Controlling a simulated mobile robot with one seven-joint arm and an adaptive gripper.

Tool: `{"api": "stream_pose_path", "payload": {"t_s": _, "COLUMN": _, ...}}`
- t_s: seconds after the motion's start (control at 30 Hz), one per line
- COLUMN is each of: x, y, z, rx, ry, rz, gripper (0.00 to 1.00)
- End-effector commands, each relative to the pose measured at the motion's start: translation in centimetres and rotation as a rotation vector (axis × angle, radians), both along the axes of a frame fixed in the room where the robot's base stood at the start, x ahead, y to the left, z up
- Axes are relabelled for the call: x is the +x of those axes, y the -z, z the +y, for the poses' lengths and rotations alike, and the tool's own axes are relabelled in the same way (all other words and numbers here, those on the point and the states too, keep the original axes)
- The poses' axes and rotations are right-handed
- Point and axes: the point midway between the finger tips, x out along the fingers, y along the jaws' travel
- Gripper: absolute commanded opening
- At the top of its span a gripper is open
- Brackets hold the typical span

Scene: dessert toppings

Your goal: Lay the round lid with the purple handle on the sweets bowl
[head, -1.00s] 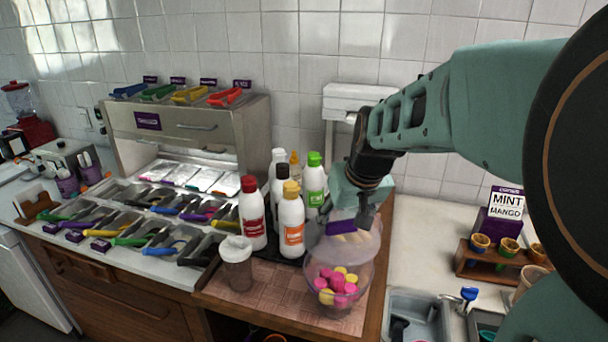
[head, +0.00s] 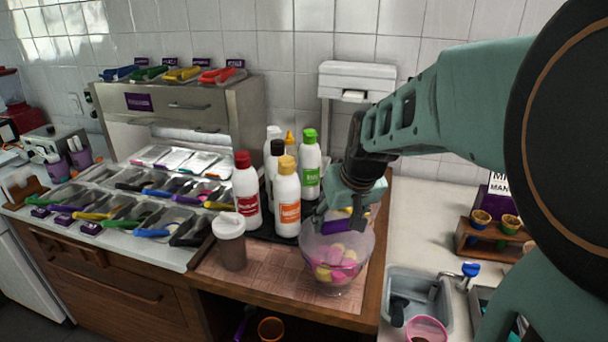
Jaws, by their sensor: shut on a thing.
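The clear sweets bowl (head: 366,262) stands near the front of the wooden counter, holding pink and yellow sweets (head: 337,272). My gripper (head: 334,216) is over the bowl and shut on the purple handle (head: 341,228) of the round lid. The translucent lid (head: 318,244) is at the bowl's upper part, and the sweets look pale through it. The lid's edge is hard to separate from the bowl's glass, so I cannot tell whether it touches the rim or how level it lies. My gripper hides part of the bowl's far rim.
Several sauce bottles (head: 288,198) stand on a dark tray close left of the bowl. A lidded cup (head: 230,243) stands at the front left. A sink (head: 415,290) with a blue-knobbed tap (head: 469,270) lies right. Topping trays (head: 150,208) fill the left counter.

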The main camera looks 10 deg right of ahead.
Motion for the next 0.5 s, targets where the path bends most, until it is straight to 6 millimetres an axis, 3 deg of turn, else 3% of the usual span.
{"api": "stream_pose_path", "payload": {"t_s": 0.5, "x": 0.02, "y": 0.30, "z": -0.01, "rx": 0.000, "ry": 0.000, "rz": -0.001, "gripper": 0.23}}
